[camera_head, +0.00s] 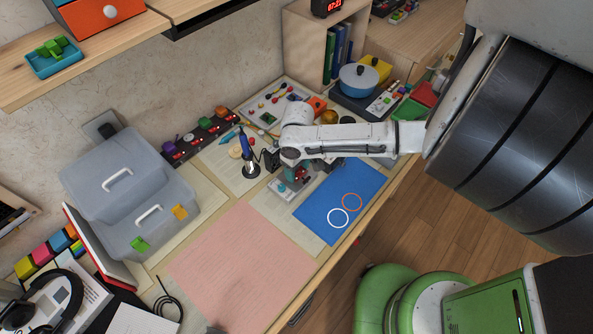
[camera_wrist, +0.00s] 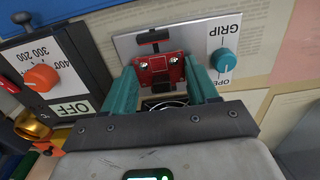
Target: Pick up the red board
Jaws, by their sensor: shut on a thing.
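The red board (camera_wrist: 158,78) is a small red piece with two silver round parts, seen in the wrist view between the teal fingers of my gripper (camera_wrist: 162,66). The fingers are shut on its sides. It is at a grey plate (camera_wrist: 128,45) marked GRIP, with a black T-shaped handle (camera_wrist: 155,38) behind it and a teal knob (camera_wrist: 224,61) beside it. I cannot tell whether the board touches the plate. In the head view my gripper (camera_head: 297,178) is low over the desk, left of the blue mat, and the arm partly hides this spot.
A dark box with an orange knob (camera_wrist: 42,78) stands close on the left in the wrist view. In the head view, a blue mat (camera_head: 320,212) and a pink sheet (camera_head: 240,268) lie clear. A blue and black tool (camera_head: 247,150) stands close to my gripper.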

